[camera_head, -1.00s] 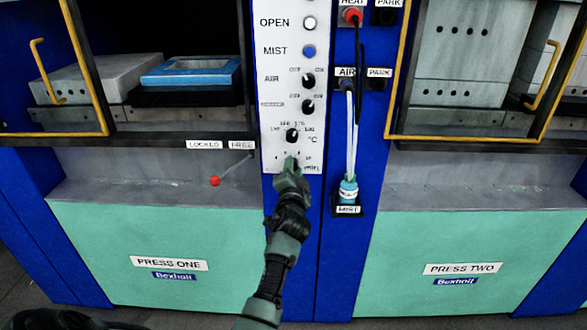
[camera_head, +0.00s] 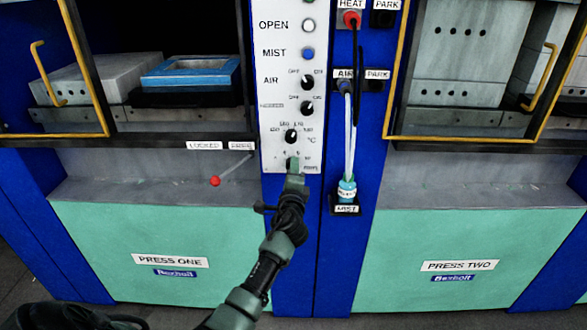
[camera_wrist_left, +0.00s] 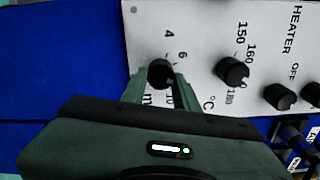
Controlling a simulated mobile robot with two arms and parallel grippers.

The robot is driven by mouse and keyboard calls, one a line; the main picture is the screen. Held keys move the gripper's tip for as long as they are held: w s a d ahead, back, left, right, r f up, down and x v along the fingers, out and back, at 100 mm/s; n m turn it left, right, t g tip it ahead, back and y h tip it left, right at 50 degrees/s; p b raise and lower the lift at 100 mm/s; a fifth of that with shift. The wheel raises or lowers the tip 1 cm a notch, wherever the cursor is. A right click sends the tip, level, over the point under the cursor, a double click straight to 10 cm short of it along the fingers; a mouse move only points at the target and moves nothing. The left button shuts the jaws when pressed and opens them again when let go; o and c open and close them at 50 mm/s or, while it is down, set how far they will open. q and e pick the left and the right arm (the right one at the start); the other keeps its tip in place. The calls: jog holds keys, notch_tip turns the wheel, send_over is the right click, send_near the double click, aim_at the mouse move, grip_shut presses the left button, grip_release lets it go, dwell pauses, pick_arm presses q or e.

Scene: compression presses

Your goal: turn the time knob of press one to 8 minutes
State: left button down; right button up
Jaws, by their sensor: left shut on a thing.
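The time knob (camera_wrist_left: 160,73) is a small black dial at the bottom of the white control panel (camera_head: 268,110), between press one (camera_head: 150,235) and press two. In the left wrist view the marks 4, 6 and 10 show around it, and the 8 is hidden or hard to read. My left gripper (camera_head: 294,172) is shut on the time knob, with one green finger on each side, also seen in the left wrist view (camera_wrist_left: 158,82). The knob's pointer cannot be read clearly. My right gripper is not in view.
The temperature knob (camera_head: 291,136) sits just above the time knob. A lever with a red ball (camera_head: 215,181) is to the left.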

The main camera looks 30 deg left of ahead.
pick_arm(q)
jog(key=shift+a+r+m, duration=0.3)
jog(key=shift+a+r, duration=0.05)
jog(key=shift+r, duration=0.05)
jog(key=c, duration=1.1)
grip_release()
jog(key=shift+o, duration=0.2)
jog(key=v, duration=0.7)
jog(key=shift+s+d+f, duration=0.2)
jog(key=shift+s+f, duration=0.1)
